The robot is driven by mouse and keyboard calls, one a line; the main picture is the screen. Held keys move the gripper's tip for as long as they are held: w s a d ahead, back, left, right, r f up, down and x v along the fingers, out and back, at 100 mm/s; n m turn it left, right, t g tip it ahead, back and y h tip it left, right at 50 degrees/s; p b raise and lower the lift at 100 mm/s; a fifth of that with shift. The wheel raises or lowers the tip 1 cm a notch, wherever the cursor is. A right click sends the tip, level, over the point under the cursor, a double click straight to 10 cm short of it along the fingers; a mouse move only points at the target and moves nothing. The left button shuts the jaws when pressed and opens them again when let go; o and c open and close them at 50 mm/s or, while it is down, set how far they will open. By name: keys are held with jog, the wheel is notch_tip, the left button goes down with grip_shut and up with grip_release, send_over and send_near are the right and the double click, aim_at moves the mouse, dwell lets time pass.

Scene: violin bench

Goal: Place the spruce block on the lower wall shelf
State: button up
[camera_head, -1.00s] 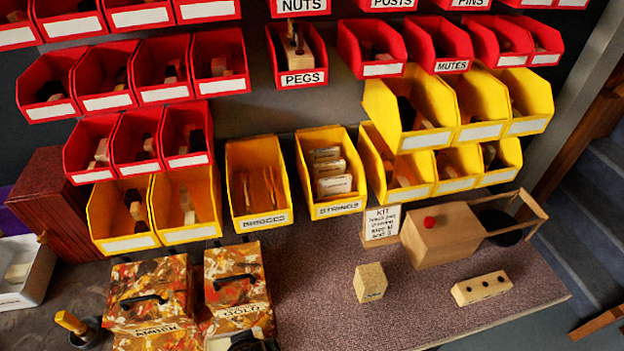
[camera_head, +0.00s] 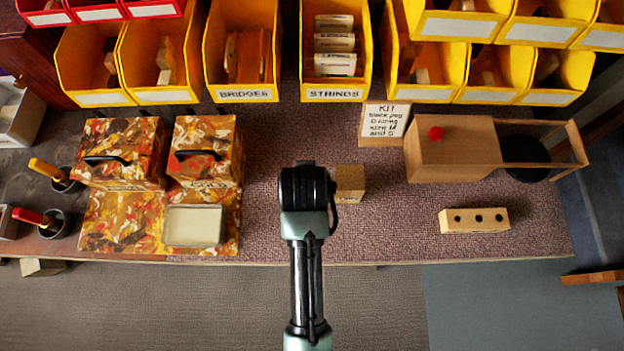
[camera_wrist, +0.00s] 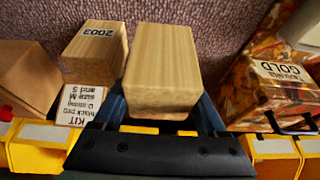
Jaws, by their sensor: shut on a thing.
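My gripper (camera_head: 305,188) is over the mat-covered bench, seen from above in the head view, where its fingers are hidden beneath it. In the wrist view my gripper (camera_wrist: 162,118) has its fingers on either side of a pale, straight-grained wooden block (camera_wrist: 163,62), taken as the spruce block. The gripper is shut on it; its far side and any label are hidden. A second wooden block marked 2003 (camera_wrist: 95,45) stands beside it, apart from the fingers. That second block also shows in the head view (camera_head: 350,184), right of my gripper. No wall shelf is in view now.
A kit sign (camera_head: 385,122) and a wooden box with a red knob (camera_head: 452,150) stand right of the gripper. A three-hole block (camera_head: 474,220) lies farther right. Painted boxes (camera_head: 205,150) stand left. Yellow bins (camera_head: 335,95) line the back. The front mat is clear.

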jog(key=shift+w+d+f, duration=0.1)
jog(key=shift+f, duration=2.7)
jog(key=shift+f, duration=0.15)
jog(key=o, duration=1.4)
